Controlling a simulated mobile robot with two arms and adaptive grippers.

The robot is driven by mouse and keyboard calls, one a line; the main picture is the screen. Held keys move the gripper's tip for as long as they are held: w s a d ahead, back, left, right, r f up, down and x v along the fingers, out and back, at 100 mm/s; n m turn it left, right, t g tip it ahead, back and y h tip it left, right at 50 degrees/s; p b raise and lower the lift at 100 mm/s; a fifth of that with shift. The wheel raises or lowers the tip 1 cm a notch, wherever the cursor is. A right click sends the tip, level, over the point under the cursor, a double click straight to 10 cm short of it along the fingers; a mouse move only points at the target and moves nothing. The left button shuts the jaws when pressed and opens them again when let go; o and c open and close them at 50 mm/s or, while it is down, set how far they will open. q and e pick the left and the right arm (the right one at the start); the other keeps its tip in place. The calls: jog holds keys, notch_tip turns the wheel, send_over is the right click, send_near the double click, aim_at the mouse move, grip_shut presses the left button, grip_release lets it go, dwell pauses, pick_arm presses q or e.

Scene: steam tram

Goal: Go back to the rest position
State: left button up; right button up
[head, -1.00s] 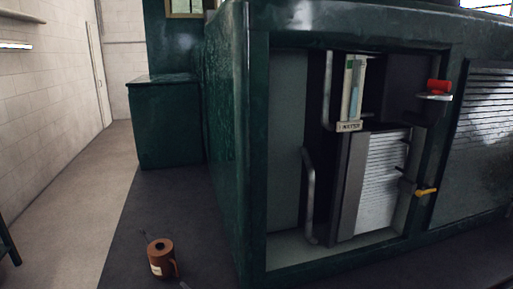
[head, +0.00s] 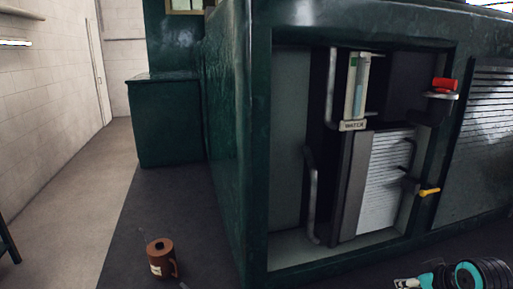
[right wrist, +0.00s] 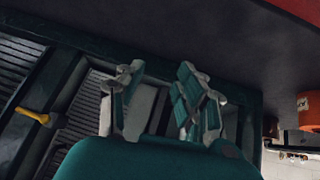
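My right gripper (right wrist: 158,98) shows in the right wrist view with its two teal and grey fingers spread apart and nothing between them. In the head view, part of my teal and black right arm shows at the bottom right edge, low in front of the green tram body (head: 258,150). The tram's open compartment (head: 292,250) is behind and above it, with clear space between. My left gripper is in neither current view.
A brown oil can (head: 160,258) stands on the dark floor at lower left. In the compartment are a gauge marked WATER (head: 354,126), a red handle (head: 445,85) and a yellow handle (head: 429,192).

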jog(key=s+a+f+g, duration=0.2)
jog(key=s+a+f, duration=0.7)
jog(key=s+f, duration=0.3)
jog(key=s+a+f+g, duration=0.15)
jog(key=s+a, duration=0.25)
jog(key=s, duration=0.4)
jog(key=s+a+f+g, duration=0.15)
jog(key=s+a, duration=0.25)
jog(key=s, duration=0.4)
notch_tip(320, 180, down, 32)
jog(key=s+b, duration=0.2)
jog(key=b, duration=0.1)
pick_arm(q)
notch_tip(320, 180, down, 4)
jog(key=shift+d+f+b, duration=0.1)
jog(key=shift+f+b, duration=0.1)
jog(key=shift+b, duration=0.55)
pick_arm(e)
jog(key=s+d+f+g, duration=0.1)
jog(key=s+d+f, duration=0.2)
jog(key=s+f, duration=1.2)
jog(key=shift+s+d+f+g, duration=0.15)
jog(key=shift+s+f+g, duration=0.15)
jog(key=shift+s, duration=0.25)
